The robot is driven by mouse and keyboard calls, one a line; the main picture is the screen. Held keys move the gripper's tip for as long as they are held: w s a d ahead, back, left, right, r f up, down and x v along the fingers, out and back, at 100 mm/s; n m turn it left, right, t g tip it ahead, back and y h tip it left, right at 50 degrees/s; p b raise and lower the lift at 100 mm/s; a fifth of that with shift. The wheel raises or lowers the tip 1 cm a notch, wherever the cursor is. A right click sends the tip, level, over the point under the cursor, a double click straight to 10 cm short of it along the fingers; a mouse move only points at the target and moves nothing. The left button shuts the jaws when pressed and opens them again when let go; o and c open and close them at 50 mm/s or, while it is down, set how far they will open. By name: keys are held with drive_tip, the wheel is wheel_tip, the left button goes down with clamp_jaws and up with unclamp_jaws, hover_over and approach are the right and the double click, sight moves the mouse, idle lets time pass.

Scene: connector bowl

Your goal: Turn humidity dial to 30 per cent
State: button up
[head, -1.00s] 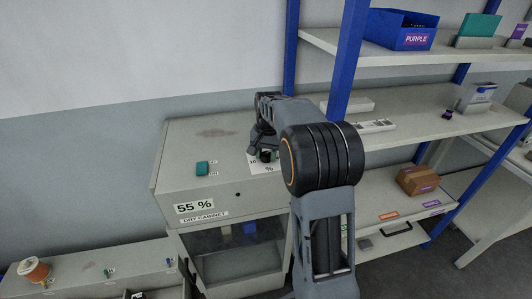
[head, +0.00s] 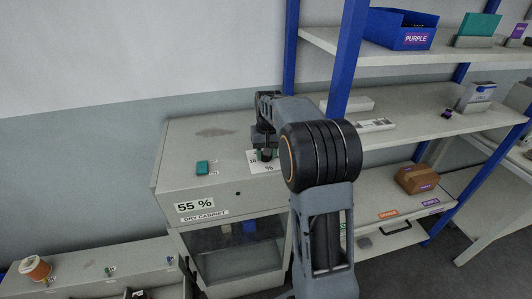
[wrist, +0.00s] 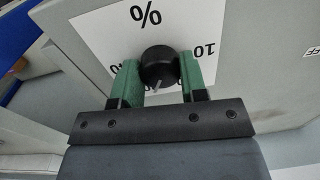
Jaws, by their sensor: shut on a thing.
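The humidity dial is a black round knob (wrist: 158,66) with a pale pointer line, on a white card (wrist: 112,38) printed with "%" and numbers that show only in part. My gripper (wrist: 158,76) has its green-padded fingers shut on the knob, one on each side, in the wrist view. In the head view my gripper (head: 265,153) is at the card on top of the dry cabinet (head: 225,165), and my arm hides part of it. The display (head: 194,207) on the cabinet front reads 55 %.
A teal block (head: 202,168) lies on the cabinet top, left of the card. A blue-post shelf (head: 400,135) stands at the right with a blue bin (head: 399,30) and boxes. A low bench (head: 95,270) with a spool is at the lower left.

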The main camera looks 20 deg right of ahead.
drive_tip(key=o, duration=0.9)
drive_tip(key=shift+r, duration=0.15)
drive_tip(key=r, duration=1.3)
drive_tip(key=shift+d+r, duration=0.25)
drive_tip(key=shift+r, duration=0.05)
